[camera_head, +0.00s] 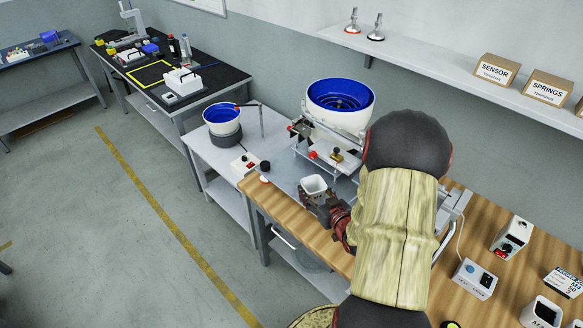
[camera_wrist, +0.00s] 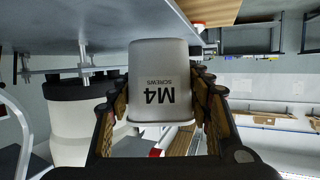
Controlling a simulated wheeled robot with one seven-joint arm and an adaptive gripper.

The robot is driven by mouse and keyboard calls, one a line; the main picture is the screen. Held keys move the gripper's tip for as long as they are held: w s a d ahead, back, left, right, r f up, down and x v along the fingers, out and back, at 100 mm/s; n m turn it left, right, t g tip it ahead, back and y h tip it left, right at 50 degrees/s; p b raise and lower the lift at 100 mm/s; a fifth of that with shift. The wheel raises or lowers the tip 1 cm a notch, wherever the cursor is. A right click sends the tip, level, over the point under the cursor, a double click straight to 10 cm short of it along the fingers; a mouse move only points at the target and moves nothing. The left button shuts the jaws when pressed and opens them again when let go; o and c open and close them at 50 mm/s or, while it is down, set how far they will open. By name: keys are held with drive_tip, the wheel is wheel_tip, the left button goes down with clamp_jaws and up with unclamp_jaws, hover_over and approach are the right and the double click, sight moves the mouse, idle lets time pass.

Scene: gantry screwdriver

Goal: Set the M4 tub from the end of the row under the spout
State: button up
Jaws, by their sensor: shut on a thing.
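The white M4 tub (camera_head: 313,186) is in my gripper (camera_head: 328,210), at the left end of the wooden bench in the head view. In the wrist view the tub (camera_wrist: 158,62) shows its "M4 SCREWS" label upside down, with a finger of my gripper (camera_wrist: 160,103) on each side. In the head view its open top faces up and looks empty. It is close in front of the blue-lined bowl feeder (camera_head: 340,97). I cannot clearly make out the spout, nor whether the tub touches the surface below it.
A smaller blue-lined bowl (camera_head: 223,117) stands on the grey table to the left. Another white tub (camera_head: 541,313) with dark contents stands at the bottom right, near a control box (camera_head: 474,278). My arm hides part of the bench. The aisle floor at left is clear.

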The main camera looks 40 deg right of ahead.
drive_tip(key=w+d+b, duration=0.1)
drive_tip(key=w, duration=0.3)
drive_tip(key=w+d+b, duration=0.1)
drive_tip(key=w, duration=0.3)
drive_tip(key=w+d+b, duration=0.1)
drive_tip(key=w+d, duration=0.1)
drive_tip(key=w, duration=0.3)
drive_tip(key=b+x, duration=0.1)
drive_tip(key=x, duration=0.2)
drive_tip(key=shift+w+d+b, duration=0.15)
drive_tip(key=shift+w+b, duration=0.2)
drive_tip(key=shift+w, duration=0.05)
drive_tip(key=shift+f, duration=0.4)
drive_tip(key=shift+r, duration=0.1)
drive_tip(key=shift+s, duration=0.1)
drive_tip(key=o, duration=0.8)
